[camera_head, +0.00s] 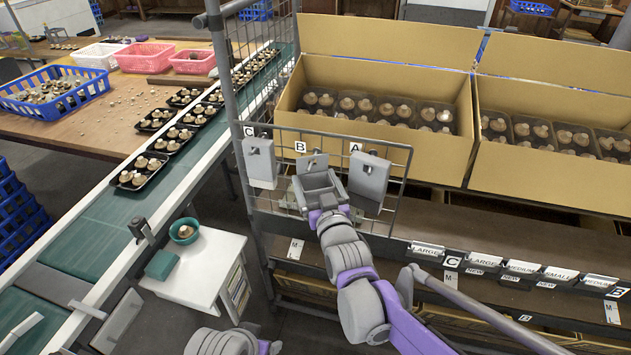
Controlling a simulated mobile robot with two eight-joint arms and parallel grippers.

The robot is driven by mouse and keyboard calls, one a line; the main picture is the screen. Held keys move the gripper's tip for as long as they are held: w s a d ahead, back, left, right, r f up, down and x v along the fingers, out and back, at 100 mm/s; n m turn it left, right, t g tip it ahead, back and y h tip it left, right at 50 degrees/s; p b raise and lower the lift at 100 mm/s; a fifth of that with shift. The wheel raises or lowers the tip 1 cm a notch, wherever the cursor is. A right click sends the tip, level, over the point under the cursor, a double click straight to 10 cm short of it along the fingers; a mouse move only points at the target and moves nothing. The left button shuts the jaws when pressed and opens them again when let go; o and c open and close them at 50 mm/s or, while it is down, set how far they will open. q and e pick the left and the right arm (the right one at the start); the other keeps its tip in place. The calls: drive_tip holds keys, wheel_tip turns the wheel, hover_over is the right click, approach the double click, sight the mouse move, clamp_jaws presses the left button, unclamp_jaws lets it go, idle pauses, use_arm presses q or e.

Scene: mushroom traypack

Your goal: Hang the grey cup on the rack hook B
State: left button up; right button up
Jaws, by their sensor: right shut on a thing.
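A wire rack (405,165) stands in front of the cartons, with signs C (249,131), B (300,147) and A (354,148) along its top. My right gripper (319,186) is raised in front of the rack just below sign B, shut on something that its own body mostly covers. I cannot make out the grey cup clearly. A small grey plate with a hook-like piece (313,162) shows just above the gripper. I cannot tell whether it belongs to the rack or the held thing. My left gripper is out of view.
Grey box-like pieces hang under C (260,165) and A (368,184), close on both sides of my gripper. A white side table (205,262) holds a teal bowl (184,232). A conveyor (100,235) carries mushroom trays. Open cartons (385,75) stand behind the rack.

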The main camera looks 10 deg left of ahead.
drive_tip(key=o, duration=1)
drive_tip(key=shift+s+r, duration=0.1)
